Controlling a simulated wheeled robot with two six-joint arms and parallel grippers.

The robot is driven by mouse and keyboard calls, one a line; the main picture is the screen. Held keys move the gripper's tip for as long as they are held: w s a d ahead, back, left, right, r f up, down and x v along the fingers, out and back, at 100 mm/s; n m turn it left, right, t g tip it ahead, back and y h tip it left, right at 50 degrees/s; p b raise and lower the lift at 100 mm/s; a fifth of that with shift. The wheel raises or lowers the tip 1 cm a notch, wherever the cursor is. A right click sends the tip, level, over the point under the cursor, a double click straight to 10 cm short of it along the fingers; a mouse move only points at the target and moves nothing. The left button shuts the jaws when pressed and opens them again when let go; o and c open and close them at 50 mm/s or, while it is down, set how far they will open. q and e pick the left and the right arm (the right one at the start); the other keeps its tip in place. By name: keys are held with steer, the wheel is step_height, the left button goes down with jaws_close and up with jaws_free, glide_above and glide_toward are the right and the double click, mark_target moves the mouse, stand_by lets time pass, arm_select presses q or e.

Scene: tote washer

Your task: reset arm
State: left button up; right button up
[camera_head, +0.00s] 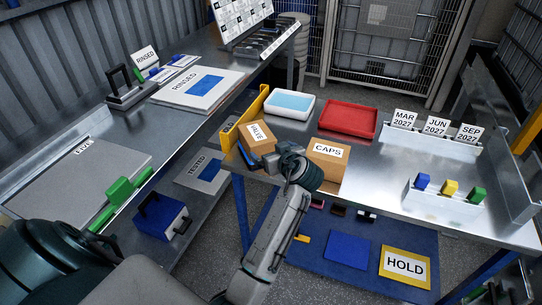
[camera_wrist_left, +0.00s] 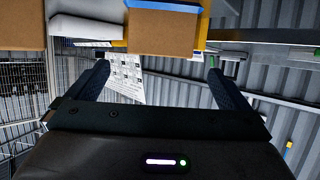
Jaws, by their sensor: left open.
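My left arm comes in from the lower left in the head view, and its wrist stands in front of the table's near edge. My left gripper (camera_head: 262,164) is low beside the VALVE carton (camera_head: 259,140), partly hidden by the wrist. In the left wrist view the two fingers of the left gripper (camera_wrist_left: 160,85) are spread wide with nothing between them. A brown carton (camera_wrist_left: 162,32), apparently the VALVE one, shows beyond the fingers at the top. I cannot tell whether the gripper touches the carton. My right gripper is in neither view.
The CAPS carton (camera_head: 327,164), white basin (camera_head: 289,104), red tray (camera_head: 348,119) and date-card rack (camera_head: 433,138) stand on the right table. A yellow panel (camera_head: 243,117) edges it. A HOLD sign (camera_head: 404,267) lies below. The left bench (camera_head: 85,180) holds a RINSED board (camera_head: 198,88).

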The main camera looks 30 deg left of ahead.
arm_select(q)
steer(key=s+d+f+m+g+h, duration=0.1)
steer(key=s+f+m+h, duration=0.2)
steer(key=s+f, duration=0.45)
steer(key=s+d+f+m+g+h, duration=0.1)
steer(key=s+f+m+h, duration=0.2)
steer(key=s, duration=0.7)
steer(key=s+d+f+m+g+h, duration=0.1)
steer(key=s+d+m+h, duration=0.15)
steer(key=s, duration=0.65)
steer(key=s+d+f+m+g+h, duration=0.1)
steer(key=s+d+m+h, duration=0.2)
steer(key=s, duration=0.5)
step_height(320, 180, down, 31)
steer(key=a+g+y, duration=0.1)
steer(key=a, duration=0.1)
steer(key=s+a+f+g, duration=0.1)
steer(key=s+f, duration=1.7)
steer(key=shift+a+f, duration=0.2)
steer(key=shift+f, duration=0.15)
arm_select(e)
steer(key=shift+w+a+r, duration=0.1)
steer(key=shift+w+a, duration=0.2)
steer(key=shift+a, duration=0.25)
